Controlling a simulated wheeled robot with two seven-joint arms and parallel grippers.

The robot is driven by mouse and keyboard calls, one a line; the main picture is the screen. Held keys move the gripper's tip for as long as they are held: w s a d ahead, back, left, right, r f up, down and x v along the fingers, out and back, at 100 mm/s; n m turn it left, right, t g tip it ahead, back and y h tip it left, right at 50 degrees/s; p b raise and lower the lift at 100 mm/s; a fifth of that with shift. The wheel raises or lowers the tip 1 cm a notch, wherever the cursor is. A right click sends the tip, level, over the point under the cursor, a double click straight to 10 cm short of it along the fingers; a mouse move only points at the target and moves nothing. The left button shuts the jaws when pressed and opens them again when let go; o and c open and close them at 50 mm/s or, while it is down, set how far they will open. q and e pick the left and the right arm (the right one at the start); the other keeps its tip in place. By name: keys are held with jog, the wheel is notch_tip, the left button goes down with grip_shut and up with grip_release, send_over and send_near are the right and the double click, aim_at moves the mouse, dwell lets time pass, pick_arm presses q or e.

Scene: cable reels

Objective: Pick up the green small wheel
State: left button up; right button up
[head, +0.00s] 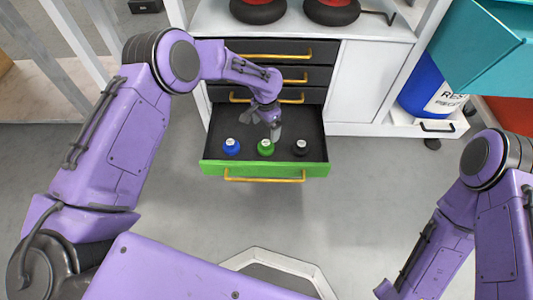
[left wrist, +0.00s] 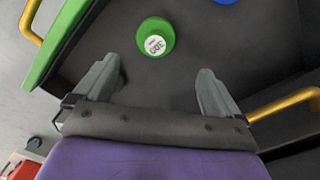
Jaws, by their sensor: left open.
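The green small wheel (head: 265,147) lies in the open drawer, between a blue one and a black one. In the left wrist view the green small wheel (left wrist: 156,37) shows beyond my fingertips, roughly midway between them, with a white label on top. My left gripper (head: 274,125) is over the drawer, just behind the green wheel in the head view. In the left wrist view my left gripper (left wrist: 160,75) has its fingers spread wide with nothing between them. My right arm shows at the right edge of the head view, but its gripper is out of the picture.
The open drawer (head: 218,165) has a green front with a yellow handle. A blue wheel (head: 231,146) and a black wheel (head: 300,147) lie on either side of the green one. Closed drawers (head: 270,48) rise behind. A blue drum (head: 425,85) stands at the right.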

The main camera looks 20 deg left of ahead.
aim_at(266, 142)
pick_arm(q)
jog(key=f+b, duration=0.1)
jog(key=f, duration=0.2)
jog(key=f+b, duration=0.1)
jog(key=f, duration=0.2)
jog(key=f+b, duration=0.2)
jog(key=f, duration=0.1)
jog(key=shift+s+d+f, duration=0.15)
jog(key=shift+s+f, duration=0.15)
jog(key=shift+s, duration=0.1)
jog(key=shift+r, duration=0.2)
jog(key=c, duration=1.2)
jog(key=shift+o, duration=0.2)
jog(key=shift+r, duration=0.1)
